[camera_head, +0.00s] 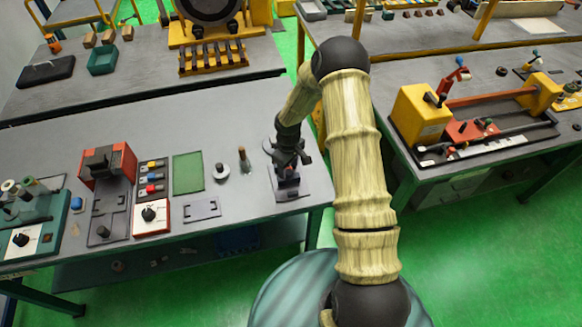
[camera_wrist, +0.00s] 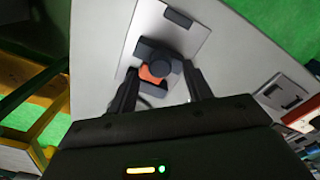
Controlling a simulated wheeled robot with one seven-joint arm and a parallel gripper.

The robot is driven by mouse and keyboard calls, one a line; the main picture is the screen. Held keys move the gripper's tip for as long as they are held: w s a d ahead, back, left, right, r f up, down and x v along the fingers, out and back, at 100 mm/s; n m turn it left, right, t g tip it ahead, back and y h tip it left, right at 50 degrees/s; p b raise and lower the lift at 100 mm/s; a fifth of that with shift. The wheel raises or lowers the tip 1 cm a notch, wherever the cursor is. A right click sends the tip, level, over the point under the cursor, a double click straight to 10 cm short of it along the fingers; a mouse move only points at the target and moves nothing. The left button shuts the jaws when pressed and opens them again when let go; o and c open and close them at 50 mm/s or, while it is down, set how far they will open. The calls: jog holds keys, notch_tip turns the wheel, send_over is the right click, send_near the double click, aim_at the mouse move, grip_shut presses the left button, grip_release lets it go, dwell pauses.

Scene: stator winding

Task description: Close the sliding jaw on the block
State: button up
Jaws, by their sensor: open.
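A small dark vise-like fixture sits on a light base plate (camera_head: 312,188) at the right end of the grey table. In the wrist view its dark jaw parts (camera_wrist: 155,50) stand on the plate (camera_wrist: 148,18), with an orange-red block (camera_wrist: 153,74) among them. I cannot tell the sliding jaw from the fixed one, nor the gap to the block. My gripper (camera_head: 288,168) is over the fixture, pointing down. In the wrist view my gripper (camera_wrist: 163,82) is open, one finger on each side of the dark parts and block. Contact cannot be made out.
Left along the table are a round disc part (camera_head: 221,172), a green mat (camera_head: 188,172), a knob box (camera_head: 150,215) and a red-black machine (camera_head: 108,165). A yellow machine (camera_head: 424,115) stands on the separate right-hand table. The table's right edge is close to the fixture.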

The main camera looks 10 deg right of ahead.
jog(key=shift+f, duration=1.15)
grip_shut()
jog(key=shift+w, duration=0.1)
jog(key=shift+w+f+b, duration=0.1)
jog(key=shift+b, duration=0.25)
grip_release()
